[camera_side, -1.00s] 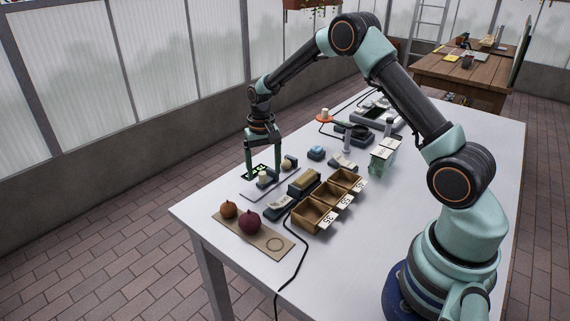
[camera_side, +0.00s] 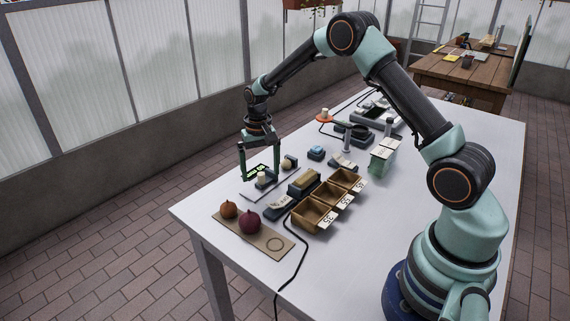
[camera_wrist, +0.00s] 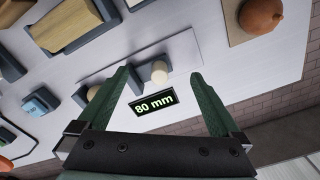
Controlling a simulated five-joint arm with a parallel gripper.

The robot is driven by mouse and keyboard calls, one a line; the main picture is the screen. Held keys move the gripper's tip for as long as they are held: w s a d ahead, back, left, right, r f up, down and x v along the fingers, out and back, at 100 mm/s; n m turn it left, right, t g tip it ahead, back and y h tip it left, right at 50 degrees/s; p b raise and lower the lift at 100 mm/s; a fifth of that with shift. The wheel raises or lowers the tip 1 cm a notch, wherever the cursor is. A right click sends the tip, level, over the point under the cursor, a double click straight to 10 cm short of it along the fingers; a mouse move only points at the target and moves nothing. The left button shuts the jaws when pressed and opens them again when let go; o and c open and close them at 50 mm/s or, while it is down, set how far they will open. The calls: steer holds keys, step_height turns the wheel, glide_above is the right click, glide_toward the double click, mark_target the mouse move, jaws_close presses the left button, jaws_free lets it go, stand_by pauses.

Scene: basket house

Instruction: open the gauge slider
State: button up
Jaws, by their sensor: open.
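The gauge lies near the table's far left edge as a pale flat strip (camera_side: 262,188) with small dark blocks on it. A cream knob (camera_side: 262,176) stands on one block, and it also shows in the wrist view (camera_wrist: 160,71). A second round cream piece (camera_side: 287,164) sits on another dark block. A dark display with green digits (camera_wrist: 154,104) reads 80 mm. My gripper (camera_side: 260,174) is open above the gauge, with its fingers apart on either side of the knob in the wrist view (camera_wrist: 158,76). I cannot tell whether a finger touches anything.
A brown board (camera_side: 262,240) with an orange and a dark red round item lies at the near left. Open brown boxes (camera_side: 315,215) with number cards stand to the right, beside a dark tray (camera_side: 285,207). A black cable crosses the table.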

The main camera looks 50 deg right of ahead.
steer(key=shift+r, duration=3.05)
steer(key=shift+s+r, duration=0.1)
steer(key=shift+r, duration=0.15)
steer(key=s+a+r+n+t, duration=0.15)
steer(key=s+r, duration=0.25)
steer(key=r, duration=0.4)
steer(key=s+a+r+n+t, duration=0.2)
steer(key=s+a+r, duration=0.1)
steer(key=s, duration=0.5)
steer(key=s+a+r+n+t, duration=0.2)
steer(key=s+a+r, duration=0.1)
steer(key=s, duration=0.6)
steer(key=shift+r, duration=0.4)
